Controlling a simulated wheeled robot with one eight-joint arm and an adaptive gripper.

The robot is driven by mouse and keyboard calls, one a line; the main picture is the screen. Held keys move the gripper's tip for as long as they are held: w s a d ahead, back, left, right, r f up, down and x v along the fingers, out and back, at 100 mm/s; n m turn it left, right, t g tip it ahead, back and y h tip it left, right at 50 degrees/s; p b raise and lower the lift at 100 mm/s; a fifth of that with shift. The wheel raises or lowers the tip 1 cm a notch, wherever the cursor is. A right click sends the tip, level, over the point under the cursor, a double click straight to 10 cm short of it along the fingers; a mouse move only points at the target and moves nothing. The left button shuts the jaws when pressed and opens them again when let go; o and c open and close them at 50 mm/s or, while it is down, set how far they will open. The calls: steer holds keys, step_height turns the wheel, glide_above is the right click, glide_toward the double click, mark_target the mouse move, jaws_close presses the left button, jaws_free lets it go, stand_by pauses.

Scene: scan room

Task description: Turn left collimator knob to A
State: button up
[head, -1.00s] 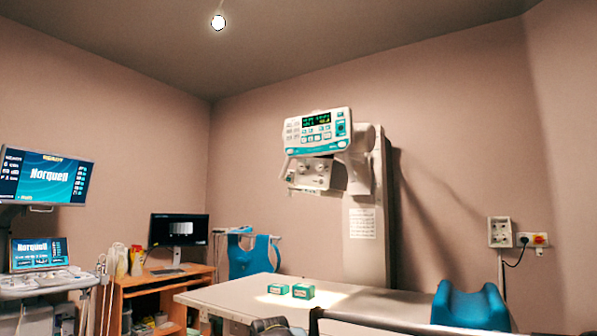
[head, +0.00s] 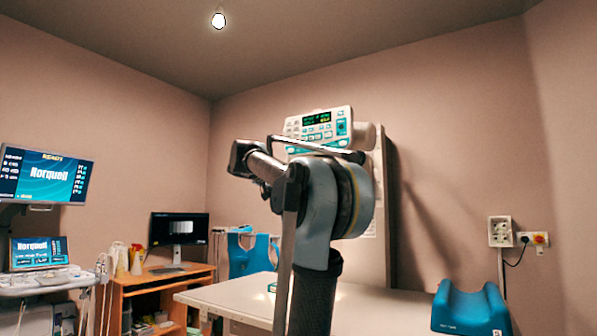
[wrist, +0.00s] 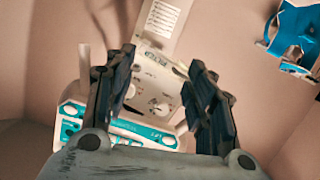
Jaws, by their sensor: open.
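The collimator box (wrist: 149,78) shows in the wrist view as a pale housing with round knobs on its face, between and beyond my fingers. One knob (wrist: 162,107) is near the middle and another lies left of it, partly behind a finger. The letter marks and pointer positions are too small to read. My gripper (wrist: 162,58) is open and empty, with its dark fingers spread on either side of the box face; I see no contact with a knob. In the head view my arm hides the collimator.
A control panel (head: 322,124) with a lit display sits above the collimator in the head view. The patient table (head: 225,298) stands below, with a blue cushion (head: 470,307) at right. A blue apron (head: 248,253) hangs behind. A desk with a monitor (head: 180,228) is at left.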

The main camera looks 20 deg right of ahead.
steer(key=w+a+r+m+t+h, duration=0.1)
steer(key=w+r, duration=0.2)
steer(key=r, duration=0.3)
steer(key=w+a+r+t+h, duration=0.1)
steer(key=w+r+t, duration=0.15)
steer(key=r, duration=0.35)
steer(key=f+x, duration=0.1)
steer(key=x, duration=1.7)
steer(key=shift+f+g, duration=0.25)
steer(key=shift+g, duration=0.2)
steer(key=shift+d, duration=0.1)
steer(key=c, duration=1.1)
